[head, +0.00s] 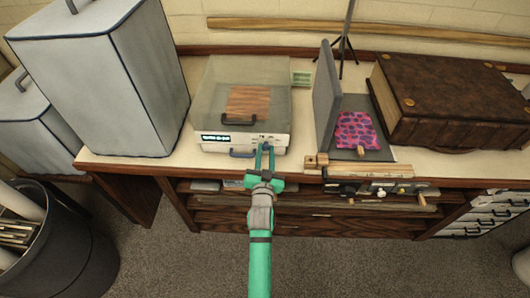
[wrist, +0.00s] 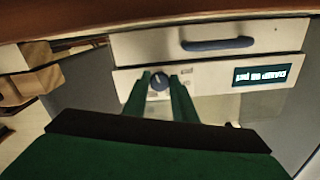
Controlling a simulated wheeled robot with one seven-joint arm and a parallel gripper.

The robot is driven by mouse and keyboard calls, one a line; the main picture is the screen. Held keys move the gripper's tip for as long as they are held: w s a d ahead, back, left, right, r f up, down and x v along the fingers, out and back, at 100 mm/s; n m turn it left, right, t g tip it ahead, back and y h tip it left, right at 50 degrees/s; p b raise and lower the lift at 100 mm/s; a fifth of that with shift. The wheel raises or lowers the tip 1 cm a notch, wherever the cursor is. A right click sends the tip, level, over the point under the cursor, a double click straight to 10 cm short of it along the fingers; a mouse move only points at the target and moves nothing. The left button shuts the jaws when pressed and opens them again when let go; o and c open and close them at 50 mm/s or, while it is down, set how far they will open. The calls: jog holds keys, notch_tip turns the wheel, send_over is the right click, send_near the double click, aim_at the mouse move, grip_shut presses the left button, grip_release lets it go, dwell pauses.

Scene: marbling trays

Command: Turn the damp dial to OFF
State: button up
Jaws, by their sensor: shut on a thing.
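The damp dial (wrist: 159,81) is a small dark round knob with a pale mark, on the white front panel of a box-like unit (head: 213,147). The unit has a clear cover and a lit display (head: 216,138); the display (wrist: 265,74) also shows in the wrist view, its text upside down. My gripper (head: 265,147) reaches the right part of that panel. In the wrist view its two green fingers (wrist: 160,77) stand on either side of the dial and are shut on it. The dial's markings are too small to read.
A blue-grey handle (head: 242,154) sits just below the panel, left of my gripper. A grey upright board (head: 325,92), wooden blocks (head: 316,161) and a tool rail (head: 375,190) are to the right. A tall grey case (head: 100,80) stands to the left.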

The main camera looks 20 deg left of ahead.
jog(key=n, duration=0.5)
jog(key=shift+n, duration=0.3)
jog(key=n, duration=1)
jog(key=shift+n, duration=2.6)
jog(key=o, duration=1)
jog(key=shift+o, duration=0.2)
jog(key=v, duration=1.1)
